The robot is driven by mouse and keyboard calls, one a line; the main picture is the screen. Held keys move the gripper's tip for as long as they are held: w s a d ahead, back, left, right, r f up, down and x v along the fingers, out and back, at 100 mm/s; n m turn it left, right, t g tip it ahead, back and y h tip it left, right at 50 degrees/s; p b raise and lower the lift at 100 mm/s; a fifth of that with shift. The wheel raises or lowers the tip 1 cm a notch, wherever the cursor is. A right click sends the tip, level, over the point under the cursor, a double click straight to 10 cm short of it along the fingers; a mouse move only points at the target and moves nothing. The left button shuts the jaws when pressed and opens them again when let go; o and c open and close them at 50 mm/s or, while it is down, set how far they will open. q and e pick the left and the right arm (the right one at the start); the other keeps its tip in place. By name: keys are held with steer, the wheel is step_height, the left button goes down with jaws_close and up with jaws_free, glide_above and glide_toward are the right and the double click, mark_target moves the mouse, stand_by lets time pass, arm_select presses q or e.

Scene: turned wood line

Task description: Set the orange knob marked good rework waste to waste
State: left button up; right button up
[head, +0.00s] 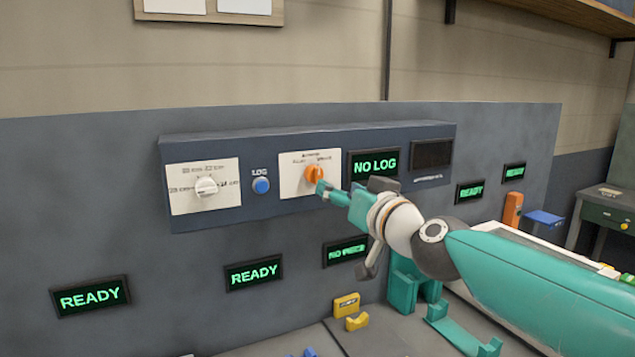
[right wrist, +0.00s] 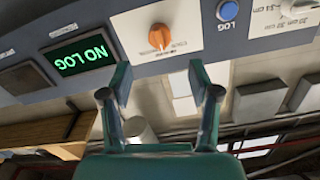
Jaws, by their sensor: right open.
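The orange knob (head: 312,174) sits on a white label plate (head: 296,183) on the dark blue wall panel. Small print around the knob is too blurred to read, and I cannot tell its setting. In the right wrist view, which is upside down, the knob (right wrist: 159,37) shows ahead of the fingers. My right gripper (head: 324,188) is just in front of the knob at its lower right, partly overlapping it in the head view. In the right wrist view the gripper's two fingers (right wrist: 160,82) are apart with nothing between them. My left gripper is not in view.
A blue LOG button (head: 261,186) and a white knob (head: 207,187) lie left of the orange knob. A green NO LOG display (head: 374,165) is close on its right. READY displays are below. Yellow blocks (head: 347,305) and teal parts (head: 405,285) are on the bench beneath.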

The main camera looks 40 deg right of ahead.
mark_target(318, 178)
steer(key=x, duration=0.9)
steer(key=shift+w+d, duration=0.15)
steer(key=shift+w, duration=0.1)
steer(key=c, duration=1.1)
steer(key=shift+c, duration=0.2)
steer(key=shift+m, duration=0.4)
steer(key=shift+f+m, duration=0.1)
steer(key=shift+m, duration=4)
